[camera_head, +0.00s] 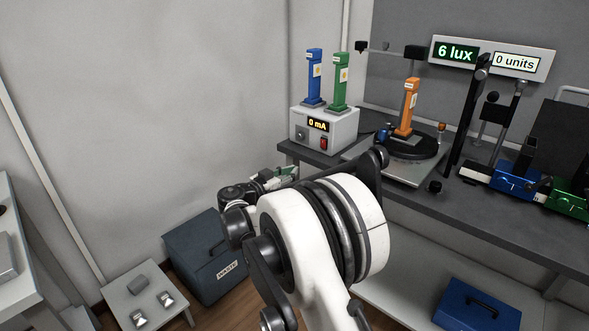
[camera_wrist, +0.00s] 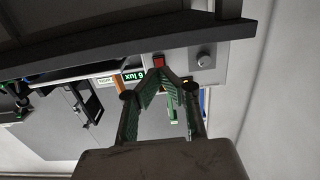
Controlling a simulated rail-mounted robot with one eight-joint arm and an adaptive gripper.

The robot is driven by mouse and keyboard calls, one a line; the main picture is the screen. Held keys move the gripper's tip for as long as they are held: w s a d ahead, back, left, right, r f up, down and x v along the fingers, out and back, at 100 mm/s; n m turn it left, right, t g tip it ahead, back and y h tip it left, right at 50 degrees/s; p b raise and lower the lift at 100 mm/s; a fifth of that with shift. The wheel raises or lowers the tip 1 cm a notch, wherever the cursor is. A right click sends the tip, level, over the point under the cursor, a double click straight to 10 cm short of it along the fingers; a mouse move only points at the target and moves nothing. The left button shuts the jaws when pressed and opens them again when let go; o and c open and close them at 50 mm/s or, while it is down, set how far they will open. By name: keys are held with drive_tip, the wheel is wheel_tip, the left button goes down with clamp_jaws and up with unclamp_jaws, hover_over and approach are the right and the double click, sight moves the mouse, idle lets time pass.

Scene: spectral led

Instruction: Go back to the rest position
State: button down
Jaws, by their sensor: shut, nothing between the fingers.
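My gripper (camera_wrist: 161,78) shows in the wrist view, its green-padded fingers drawn together at the tips with nothing between them. In the head view my white arm fills the lower middle, and the gripper (camera_head: 285,174) is partly hidden near the left end of the dark bench (camera_head: 470,212). The grey power box (camera_head: 325,130) stands on that bench end and reads 0 mA. A blue module (camera_head: 313,78) and a green module (camera_head: 339,84) stand upright on it. An orange module (camera_head: 408,108) stands on the round black stage (camera_head: 408,147).
A display panel (camera_head: 491,59) reads 6 lux and 0 units. A waste bin (camera_head: 207,258) and a low white stand (camera_head: 149,295) are on the floor at left. A blue toolbox (camera_head: 477,307) sits on the lower shelf. Blue (camera_head: 515,182) and green (camera_head: 568,199) devices stand at right.

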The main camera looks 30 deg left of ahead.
idle(0.6)
drive_tip(key=w+d+r+g+p, duration=0.1)
drive_tip(key=d+r+g, duration=0.1)
drive_tip(key=d+r, duration=0.65)
drive_tip(key=w+d+r+g+h+p, duration=0.1)
drive_tip(key=d+r+g+p, duration=0.15)
drive_tip(key=d, duration=1.05)
drive_tip(key=w+d+r+g, duration=0.1)
drive_tip(key=d+r, duration=0.5)
drive_tip(key=d, duration=0.4)
drive_tip(key=s+d+r+n+g+y+p, duration=0.1)
drive_tip(key=s+d+r+g+p, duration=0.15)
drive_tip(key=s+d, duration=0.8)
drive_tip(key=s+d+r+n+g+y+p, duration=0.1)
drive_tip(key=s+d+r+g+p, duration=0.15)
drive_tip(key=s+d, duration=0.85)
drive_tip(key=s+d+f+y+p, duration=0.1)
drive_tip(key=s+d, duration=0.4)
drive_tip(key=s, duration=0.2)
drive_tip(key=s+d+f+y+p, duration=0.1)
drive_tip(key=s+d, duration=0.3)
drive_tip(key=s, duration=0.4)
drive_tip(key=shift+s+d+f, duration=0.25)
drive_tip(key=shift+d+f, duration=0.1)
drive_tip(key=shift+f, duration=0.2)
